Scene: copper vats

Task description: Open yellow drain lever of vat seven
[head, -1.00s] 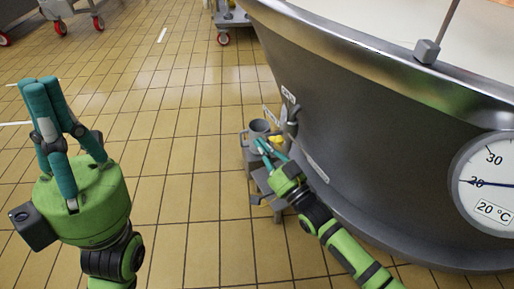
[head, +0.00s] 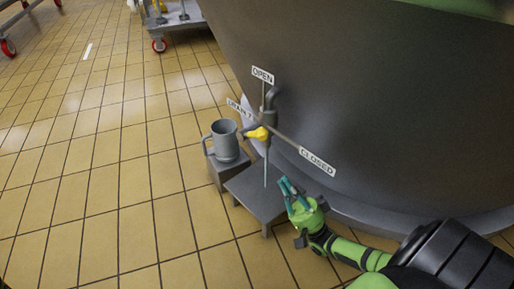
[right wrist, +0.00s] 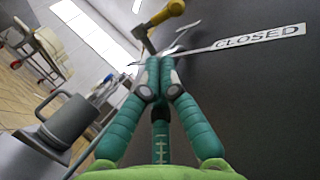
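The yellow drain lever (head: 258,133) sits low on the dark vat wall (head: 350,100), at the grey drain pipe (head: 269,112). A "DRAIN 7" label (head: 240,108) is beside it, an "OPEN" sign (head: 262,75) above it and a "CLOSED" sign (head: 317,161) to its lower right. My right gripper (head: 287,184) is below and right of the lever, apart from it, its fingertips together and nothing seen between them. In the right wrist view the yellow end (right wrist: 164,11) shows beyond and above the fingertips (right wrist: 160,62). My left gripper is out of view.
A grey mug (head: 225,140) stands on a small block (head: 228,172) left of the lever. A low grey stand (head: 256,198) is under the drain. A wheeled cart (head: 178,22) is at the back.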

